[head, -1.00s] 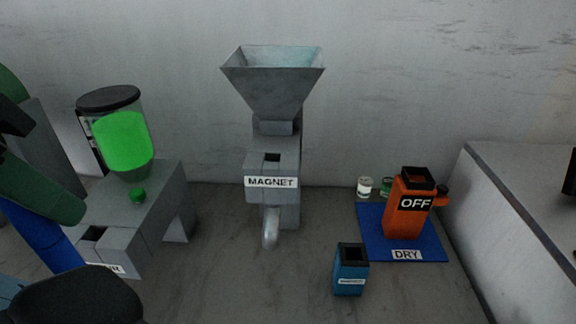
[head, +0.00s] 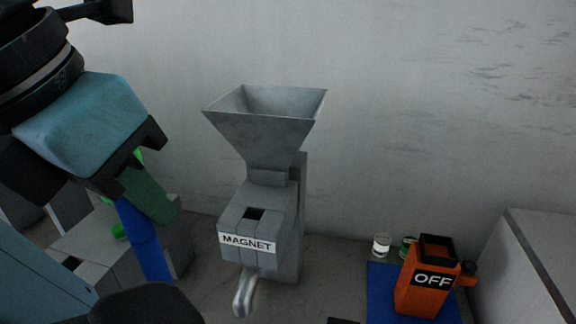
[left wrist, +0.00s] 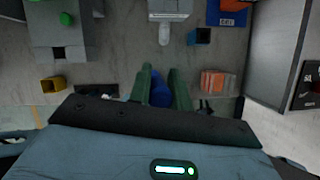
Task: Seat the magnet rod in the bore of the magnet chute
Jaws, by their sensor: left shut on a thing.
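The grey magnet chute (head: 270,240) stands on the floor against the wall in the head view, with a funnel on top and a "MAGNET" label. A dark square opening, its bore (head: 256,214), shows in the block above the label. My left gripper (head: 148,192) is left of the chute, its green fingers shut on the blue magnet rod (head: 144,240), which hangs down, slightly tilted and apart from the chute. In the left wrist view the rod (left wrist: 160,92) shows between the fingers, its far end hidden. The chute's front (left wrist: 170,8) is at that view's top. My right gripper is out of view.
A grey machine (head: 100,245) stands at the left, partly behind my arm. An orange container labelled "OFF" (head: 427,283) stands on a blue mat (head: 380,300) at the right, near small jars (head: 382,245). A grey counter edge (head: 530,260) is at the far right.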

